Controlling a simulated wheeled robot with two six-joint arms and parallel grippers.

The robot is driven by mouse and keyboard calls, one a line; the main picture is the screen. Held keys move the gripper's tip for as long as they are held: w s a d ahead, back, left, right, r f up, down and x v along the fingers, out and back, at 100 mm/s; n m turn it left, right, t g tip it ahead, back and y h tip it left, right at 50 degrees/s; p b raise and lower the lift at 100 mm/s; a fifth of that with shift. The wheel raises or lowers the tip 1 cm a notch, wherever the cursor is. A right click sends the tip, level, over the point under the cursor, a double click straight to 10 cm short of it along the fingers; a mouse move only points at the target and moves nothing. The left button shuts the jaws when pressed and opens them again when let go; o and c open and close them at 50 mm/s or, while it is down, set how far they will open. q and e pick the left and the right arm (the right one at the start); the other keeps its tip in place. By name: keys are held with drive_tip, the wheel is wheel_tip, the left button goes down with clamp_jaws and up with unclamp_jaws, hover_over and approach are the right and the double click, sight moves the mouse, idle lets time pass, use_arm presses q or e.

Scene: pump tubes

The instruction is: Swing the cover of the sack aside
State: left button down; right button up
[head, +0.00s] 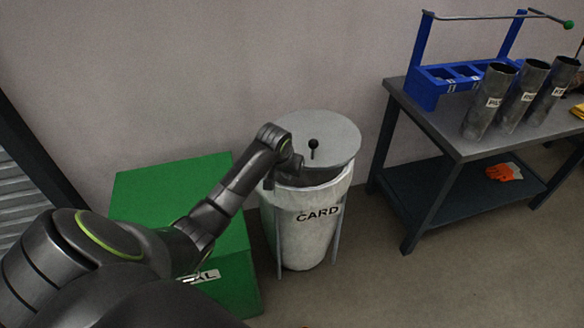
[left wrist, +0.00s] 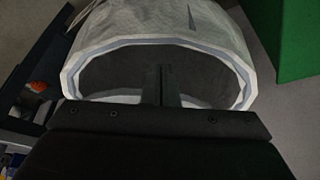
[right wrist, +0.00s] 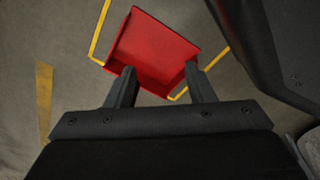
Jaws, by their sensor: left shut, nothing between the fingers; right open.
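The white sack (head: 312,232) marked CARD stands upright in a frame against the wall. Its round grey cover (head: 335,135), with a black knob (head: 313,147), sits shifted toward the back, so part of the mouth shows at the front. My left gripper (head: 297,163) is at the cover's front left edge; whether it touches is unclear. In the left wrist view the shut, empty left fingers (left wrist: 160,72) point across the open mouth of the sack (left wrist: 72,75), with its dark inside visible. The cover is not clearly seen there. My right gripper (right wrist: 161,70) is open and empty, away from the sack.
A green box (head: 150,190) stands left of the sack, partly behind my left arm. A workbench (head: 440,125) with metal tubes (head: 522,97) and a blue rack (head: 428,90) stands to the right. A red container (right wrist: 155,45) lies below my right gripper among yellow floor lines.

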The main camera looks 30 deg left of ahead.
use_arm(q)
drive_tip(key=w, duration=0.2)
drive_tip(key=w+a, duration=0.1)
drive_tip(key=w, duration=0.1)
drive_tip(key=shift+w+f+b, duration=0.1)
drive_tip(key=shift+f+b, duration=0.15)
drive_tip(key=shift+b, duration=0.05)
use_arm(e)
drive_tip(key=shift+w+a+r, duration=0.15)
drive_tip(key=shift+w+r, duration=0.15)
drive_tip(key=shift+w, duration=0.15)
drive_tip(key=shift+w+a+r, duration=0.15)
drive_tip(key=shift+w+r, duration=0.1)
drive_tip(key=shift+w, duration=0.2)
